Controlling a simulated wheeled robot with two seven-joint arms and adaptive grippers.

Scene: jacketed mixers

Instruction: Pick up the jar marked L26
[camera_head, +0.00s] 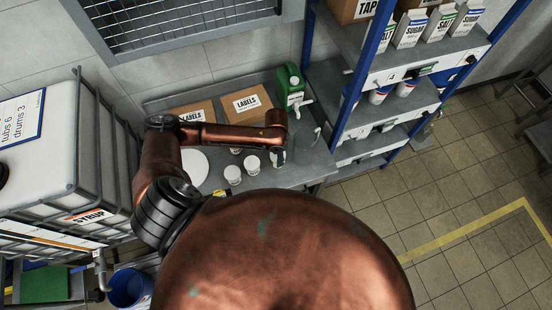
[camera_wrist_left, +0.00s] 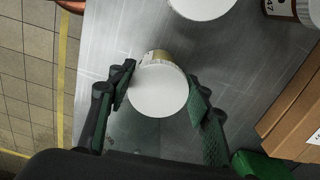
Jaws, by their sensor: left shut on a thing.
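A jar with a round white lid (camera_wrist_left: 158,91) and a tan band on its side is between the two green-padded fingers of my left gripper (camera_head: 279,153) in the left wrist view. The gripper is shut on it, over the grey metal bench (camera_head: 213,183). No L26 marking can be read on this jar from here. In the head view the jar and the fingers are small and partly hidden under my wrist. My right gripper is not in view.
Other white-lidded jars (camera_head: 252,163) (camera_head: 232,175) stand left of the gripper. A clear pitcher (camera_head: 308,142) is close on its right. A green jug (camera_head: 290,87) and labels boxes (camera_head: 247,101) stand behind. A blue shelf rack (camera_head: 352,90) rises at the right.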

